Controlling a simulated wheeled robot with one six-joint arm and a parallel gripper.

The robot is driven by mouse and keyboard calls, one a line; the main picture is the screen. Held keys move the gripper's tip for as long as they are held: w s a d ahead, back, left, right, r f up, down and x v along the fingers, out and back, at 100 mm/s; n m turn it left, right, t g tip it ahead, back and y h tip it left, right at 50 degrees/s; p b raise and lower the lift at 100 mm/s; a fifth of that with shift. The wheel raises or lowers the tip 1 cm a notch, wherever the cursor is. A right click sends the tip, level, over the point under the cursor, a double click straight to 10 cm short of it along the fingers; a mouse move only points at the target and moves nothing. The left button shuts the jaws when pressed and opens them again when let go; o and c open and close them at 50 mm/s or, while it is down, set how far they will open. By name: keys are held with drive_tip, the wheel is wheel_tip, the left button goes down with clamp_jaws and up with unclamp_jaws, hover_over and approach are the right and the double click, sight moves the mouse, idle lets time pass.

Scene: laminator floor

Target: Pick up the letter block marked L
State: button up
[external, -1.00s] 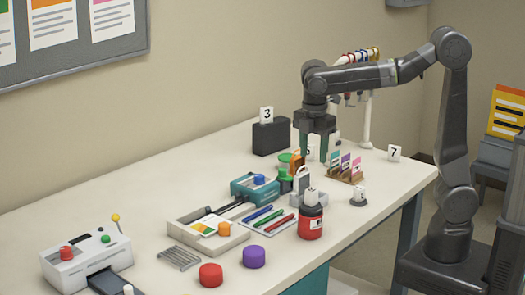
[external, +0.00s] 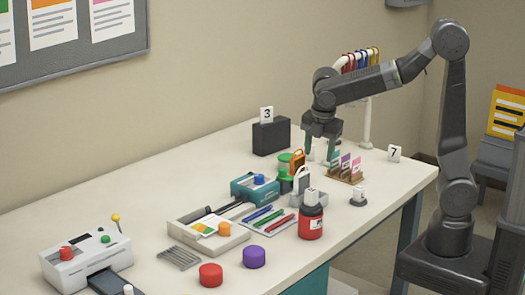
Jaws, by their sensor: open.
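My gripper (external: 320,157) is open and points down over the back right part of the table, just behind the card holder. Its fingers are apart, and I see nothing held between them. White blocks marked 3 (external: 266,114) and 7 (external: 394,153) read clearly. I cannot make out a block marked L for certain.
A wooden holder with coloured cards (external: 346,176) stands right in front of my gripper. A red bottle (external: 311,222), a teal box (external: 254,192) and a black box (external: 271,138) stand nearby. A white stand (external: 367,128) rises behind. The table's front right is clear.

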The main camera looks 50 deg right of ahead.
drive_tip(key=d+f+n+t+h+p, duration=0.1)
drive_tip(key=d+f+n+p, duration=0.15)
drive_tip(key=d, duration=0.45)
drive_tip(key=d+f+n+t+p, duration=0.1)
drive_tip(key=d+n, duration=0.2)
drive_tip(key=d, duration=0.3)
drive_tip(key=n+t+y+p, duration=0.1)
drive_tip(key=n+y+p, duration=0.15)
drive_tip(key=n, duration=0.65)
approach(361, 188)
drive_tip(key=shift+h, duration=0.45)
drive_tip(key=b+x, duration=0.1)
drive_tip(key=x, duration=0.1)
drive_tip(key=b+x, duration=0.2)
drive_tip(key=a+b+x, duration=0.1)
drive_tip(key=b+x, duration=0.1)
drive_tip(key=shift+s+f, duration=0.2)
drive_tip(key=shift+s, duration=0.1)
drive_tip(key=shift+w+b+x, duration=0.1)
drive_tip(key=shift+b+x, duration=1.05)
drive_tip(key=shift+x, duration=0.25)
drive_tip(key=shift+w+b+x, duration=0.15)
drive_tip(key=shift+b+x, duration=0.95)
drive_tip(key=shift+x, duration=0.25)
drive_tip(key=shift+d+r, duration=0.1)
drive_tip(key=shift+r, duration=0.1)
clamp_jaws()
drive_tip(key=shift+r, duration=0.15)
